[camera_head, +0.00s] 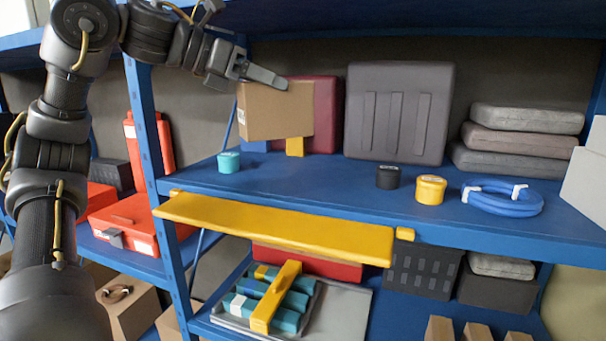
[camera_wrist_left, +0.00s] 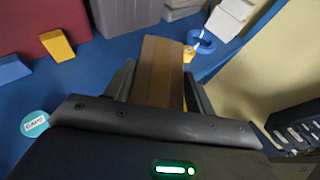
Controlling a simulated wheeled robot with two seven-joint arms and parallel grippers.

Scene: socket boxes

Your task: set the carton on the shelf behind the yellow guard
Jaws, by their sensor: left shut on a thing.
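The brown carton (camera_head: 276,112) is held above the blue shelf (camera_head: 330,190) in the head view, slightly tilted, in front of a dark red case. My left gripper (camera_head: 262,78) is shut on it from above. In the left wrist view the carton (camera_wrist_left: 160,72) sits between the fingers (camera_wrist_left: 158,85). The yellow guard (camera_head: 280,228) runs along the front edge of the shelf, below the carton in the picture. The carton appears clear of the shelf surface. My right gripper is not in view.
On the shelf stand a teal tin (camera_head: 229,162), a black tin (camera_head: 388,177), a yellow tin (camera_head: 430,189) and a coiled blue hose (camera_head: 502,198). A yellow block (camera_head: 295,147), the red case (camera_head: 326,115) and a grey case (camera_head: 398,112) stand behind. The shelf between the teal and black tins is clear.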

